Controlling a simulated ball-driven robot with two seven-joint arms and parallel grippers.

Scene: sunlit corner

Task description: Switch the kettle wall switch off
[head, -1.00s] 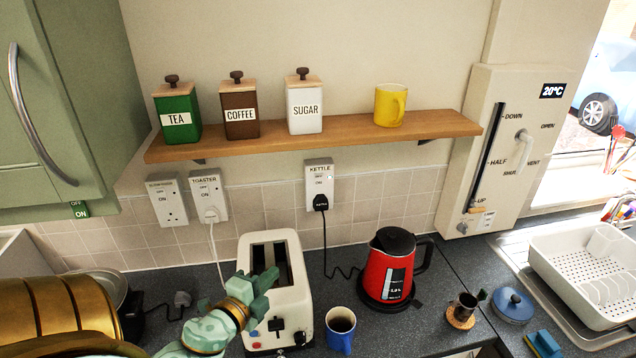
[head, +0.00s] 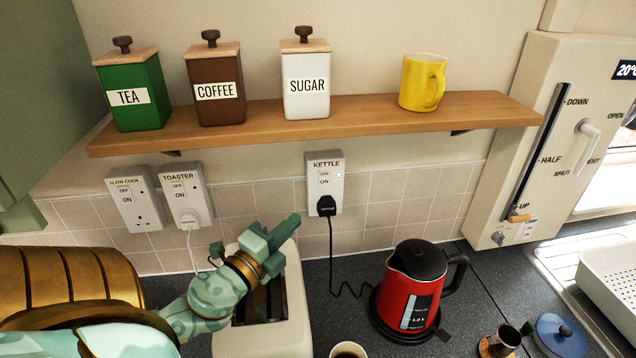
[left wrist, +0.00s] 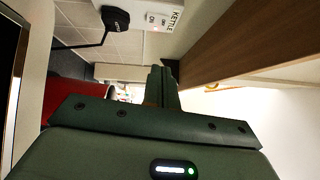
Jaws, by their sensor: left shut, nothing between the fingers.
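The kettle wall switch (head: 325,180) is a white plate labelled KETTLE on the wall under the shelf. It has OFF and ON marks, a small pale light at its right side and a black plug (head: 326,206) in its lower part. The rocker's position is too small to tell. The switch also shows at the top of the left wrist view (left wrist: 164,17). My left gripper (head: 284,238) is shut and empty, over the toaster, below and left of the switch and apart from it. The left wrist view shows its closed fingers (left wrist: 161,88). My right gripper is out of view.
The toaster (head: 290,318) stands under my gripper. The red kettle (head: 408,285) is to the right, its cord rising to the plug. The wooden shelf (head: 350,117) with canisters and a yellow mug juts out above. Slow-cooker (head: 134,198) and toaster switches (head: 186,195) are to the left.

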